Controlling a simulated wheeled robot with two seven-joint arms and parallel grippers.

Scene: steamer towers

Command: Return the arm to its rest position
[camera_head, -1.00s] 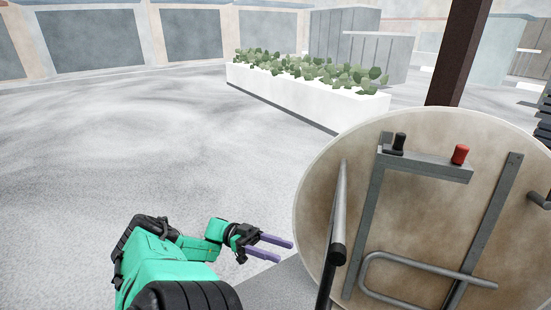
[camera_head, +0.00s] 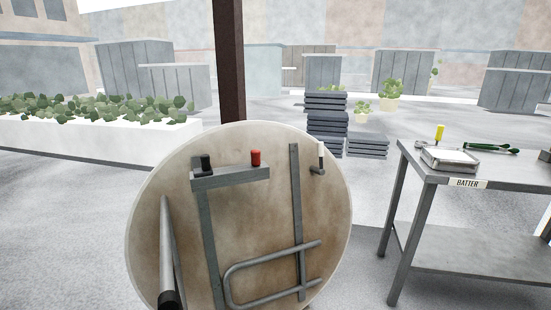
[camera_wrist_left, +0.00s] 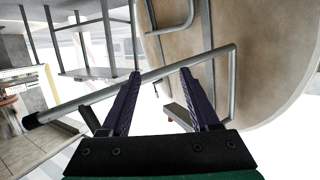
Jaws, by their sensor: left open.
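My left gripper (camera_wrist_left: 160,85) shows in the left wrist view with its two purple fingers apart and nothing held between them. A grey metal bar (camera_wrist_left: 150,78) crosses the wrist view beyond the fingertips; I cannot tell whether they touch it. My left arm and gripper are out of the head view. My right gripper is in neither view.
A large round tan panel (camera_head: 270,215) with grey rails, a black knob (camera_head: 206,163) and a red knob (camera_head: 256,157) stands close in front. A metal table (camera_head: 400,150) labelled BATTER is at right. A white planter (camera_head: 90,140) is at left. Dark stacked slabs (camera_head: 327,124) stand behind.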

